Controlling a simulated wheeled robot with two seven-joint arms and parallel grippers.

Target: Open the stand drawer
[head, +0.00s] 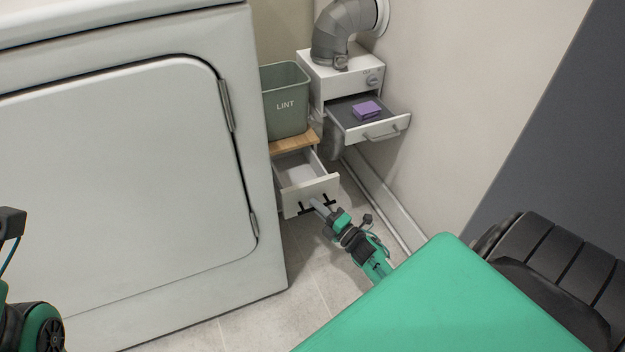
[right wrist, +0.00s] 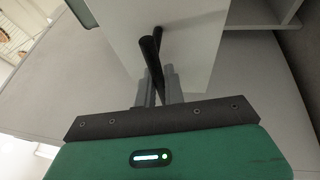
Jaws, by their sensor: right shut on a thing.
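The stand drawer (head: 305,197) has a pale front and sits in a low stand with a wooden top (head: 293,142), beside the white machine. The drawer is pulled partly out, and its light inside shows empty from above. My right gripper (head: 318,205) is at the drawer front, shut on the black bar handle. In the right wrist view the dark handle (right wrist: 151,57) runs between the grey fingers (right wrist: 157,84), against the white drawer front (right wrist: 190,40). My left arm shows in part at the left edge of the head view; its fingers are not visible.
A green LINT bin (head: 286,105) stands on the wooden top. A white box (head: 330,78) with a duct has an open drawer (head: 385,127) holding a purple block (head: 367,110). The white machine (head: 130,180) fills the left. Tiled floor (head: 300,290) lies clear in front.

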